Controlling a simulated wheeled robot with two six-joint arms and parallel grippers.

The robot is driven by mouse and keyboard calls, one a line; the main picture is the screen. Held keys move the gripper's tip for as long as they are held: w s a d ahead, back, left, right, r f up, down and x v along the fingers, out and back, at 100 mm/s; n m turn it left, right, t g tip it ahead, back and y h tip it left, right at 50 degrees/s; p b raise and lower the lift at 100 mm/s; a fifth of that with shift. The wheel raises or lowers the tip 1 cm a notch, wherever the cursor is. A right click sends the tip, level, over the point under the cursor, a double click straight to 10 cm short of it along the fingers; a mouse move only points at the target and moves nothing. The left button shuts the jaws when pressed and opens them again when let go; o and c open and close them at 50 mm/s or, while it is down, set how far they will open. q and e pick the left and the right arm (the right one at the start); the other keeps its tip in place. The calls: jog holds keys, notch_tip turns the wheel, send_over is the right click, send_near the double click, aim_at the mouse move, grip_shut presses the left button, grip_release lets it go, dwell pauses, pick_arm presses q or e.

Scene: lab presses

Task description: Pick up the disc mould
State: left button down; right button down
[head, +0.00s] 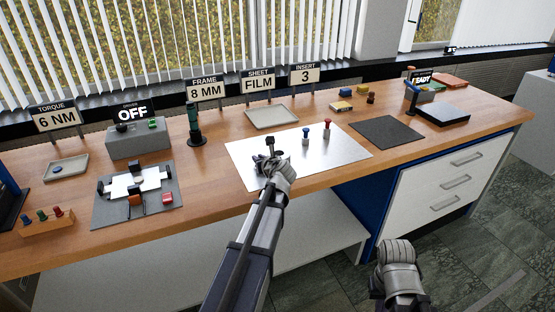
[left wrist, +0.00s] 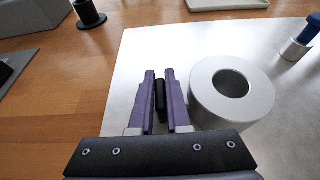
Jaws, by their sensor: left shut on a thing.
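The disc mould (left wrist: 206,107) is a thick grey metal ring with a round hole, seen on the metal sheet in the left wrist view. A short black bar (left wrist: 161,96), which looks like its handle, is between the purple fingers of my left gripper (left wrist: 161,84). The fingers are shut on this bar, with the ring close against their right side. The bar's join to the ring is hidden. In the head view my left gripper (head: 268,159) is low over the sheet and my arm hides much of the mould. My right arm end (head: 400,268) is beyond the bench front; its fingers cannot be made out.
The metal sheet (head: 345,150) bears a blue-topped pin (head: 306,137) and a red-topped pin (head: 327,130). A dark stand (head: 195,128) is behind left, a shallow tray (head: 271,118) behind. A dark mat (head: 388,132) lies right. A fixture plate (head: 105,211) lies left.

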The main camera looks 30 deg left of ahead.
pick_arm(q)
jog(key=shift+r, duration=0.1)
dwell(0.4)
notch_tip(320, 180, up, 10)
jog(key=p, duration=1)
